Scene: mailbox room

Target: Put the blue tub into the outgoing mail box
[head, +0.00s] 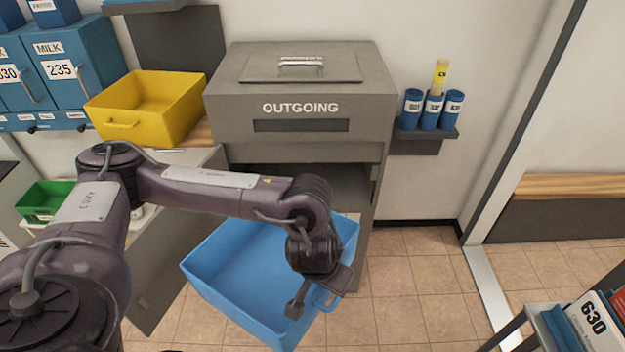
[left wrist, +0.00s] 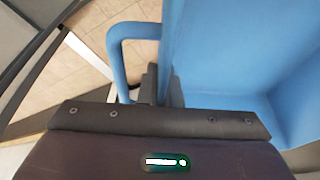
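The blue tub (head: 235,265) is an open box in front of the outgoing mail box, tilted in the head view, with a loop handle (head: 324,299) at its right end. My left gripper (head: 312,290) is at that end, with one finger inside the tub. In the left wrist view, the fingers (left wrist: 163,88) close on either side of the tub wall beside the handle (left wrist: 116,60). The grey outgoing mail box (head: 300,145) has a front slot, a handled lid on top and a dark opening below. My right gripper is out of view.
A yellow bin (head: 160,125) stands on a counter left of the mail box. A green bin (head: 40,203) is farther left. Blue canisters (head: 431,112) sit on a small wall shelf at right. Tiled floor is clear between.

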